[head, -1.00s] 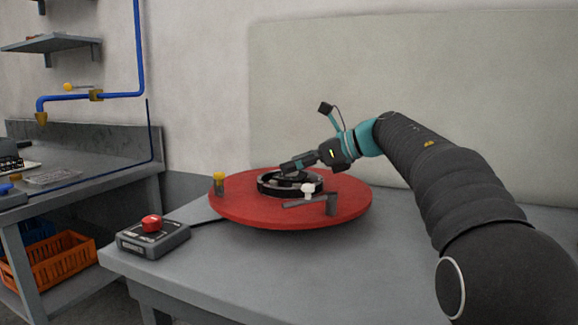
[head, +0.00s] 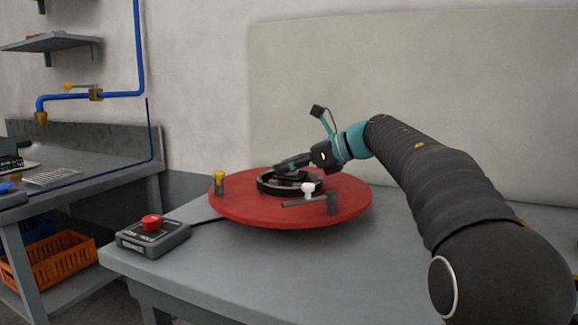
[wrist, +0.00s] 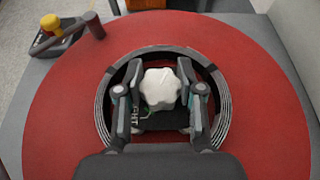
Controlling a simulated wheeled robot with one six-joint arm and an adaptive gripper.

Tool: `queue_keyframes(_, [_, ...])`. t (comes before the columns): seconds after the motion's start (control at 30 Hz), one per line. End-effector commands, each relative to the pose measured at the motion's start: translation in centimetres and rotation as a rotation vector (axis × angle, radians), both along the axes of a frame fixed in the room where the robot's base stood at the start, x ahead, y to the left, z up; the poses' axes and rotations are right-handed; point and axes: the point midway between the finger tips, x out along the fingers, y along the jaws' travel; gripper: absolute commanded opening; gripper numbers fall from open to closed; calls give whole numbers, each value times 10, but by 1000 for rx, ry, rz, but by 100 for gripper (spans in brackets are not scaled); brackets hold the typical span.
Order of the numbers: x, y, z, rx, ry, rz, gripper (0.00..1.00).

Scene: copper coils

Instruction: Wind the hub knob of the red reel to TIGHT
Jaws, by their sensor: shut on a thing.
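The red reel (head: 240,206) lies flat on the grey bench, with a dark ring (head: 265,188) at its centre. The wrist view shows the red disc (wrist: 60,115) and the ring (wrist: 226,110) around my fingers. A white lobed hub knob (wrist: 160,86) sits in the middle of the ring. My gripper (wrist: 160,100) is shut on this knob, one finger on each side. Below the knob a dark plate (wrist: 158,122) shows part of a word, "GHT"; the rest is hidden. In the head view my gripper (head: 282,167) reaches into the ring from the right and hides the knob.
A white-topped piece (head: 309,188) is near the ring's front. A red-button box (head: 152,238) stands at the bench's left corner. Bench (head: 400,265) is clear in front.

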Motion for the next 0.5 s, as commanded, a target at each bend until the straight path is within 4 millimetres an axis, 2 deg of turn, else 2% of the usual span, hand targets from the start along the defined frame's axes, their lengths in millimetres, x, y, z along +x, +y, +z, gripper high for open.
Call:
queue_keyframes(0.27, [-1,0,0,0,-3,-98,3])
queue_keyframes(0.5, [-2,1,1,0,-3,-289,3])
